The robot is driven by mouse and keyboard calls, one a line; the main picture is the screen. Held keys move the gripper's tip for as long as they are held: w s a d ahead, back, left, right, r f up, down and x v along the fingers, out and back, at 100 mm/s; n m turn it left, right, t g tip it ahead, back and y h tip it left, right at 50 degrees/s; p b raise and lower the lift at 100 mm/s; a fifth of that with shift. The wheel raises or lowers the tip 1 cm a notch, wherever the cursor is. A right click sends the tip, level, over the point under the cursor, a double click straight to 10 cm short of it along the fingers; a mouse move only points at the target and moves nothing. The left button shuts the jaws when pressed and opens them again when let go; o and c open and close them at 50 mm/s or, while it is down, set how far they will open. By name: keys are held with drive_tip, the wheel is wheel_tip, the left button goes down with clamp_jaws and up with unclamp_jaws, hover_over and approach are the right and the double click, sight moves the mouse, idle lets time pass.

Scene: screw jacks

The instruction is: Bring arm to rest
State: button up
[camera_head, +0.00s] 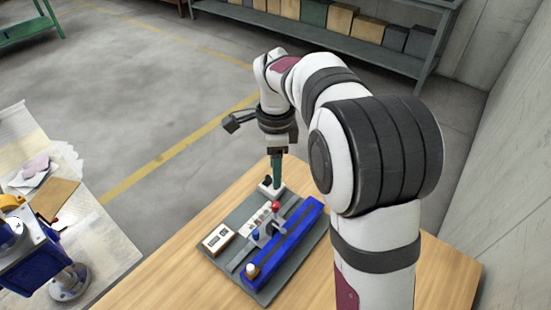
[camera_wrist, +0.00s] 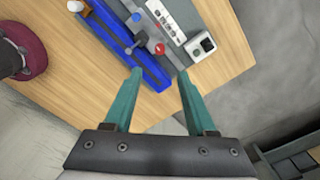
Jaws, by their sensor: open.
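My gripper (camera_head: 277,172) hangs fingers-down over the far end of the screw jack fixture in the head view. Its teal fingers stand apart with nothing between them in the wrist view (camera_wrist: 160,73). The fixture's grey base plate (camera_head: 238,220) lies on the wooden table and carries a long blue rail (camera_head: 290,246). A white block with a black part (camera_wrist: 201,46) sits near the fingers. I cannot tell the exact height of the fingertips above the fixture.
A small display box (camera_head: 217,239) and a white-topped peg (camera_head: 250,270) are on the plate. The wooden table (camera_head: 150,285) is bare around it. A blue machine (camera_head: 45,265) stands on a side bench at left. A shelf with boxes (camera_head: 340,22) is at the back.

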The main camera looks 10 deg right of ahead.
wheel_tip(320, 180, up, 3)
drive_tip(key=shift+f, duration=0.1)
idle(0.3)
drive_tip(key=s+d+f+n+y, duration=0.1)
drive_tip(key=s+n, duration=1.1)
drive_tip(key=s, duration=1.7)
drive_tip(key=shift+d+f+y, duration=0.35)
drive_tip(key=shift+d+y, duration=0.05)
drive_tip(key=shift+d, duration=0.05)
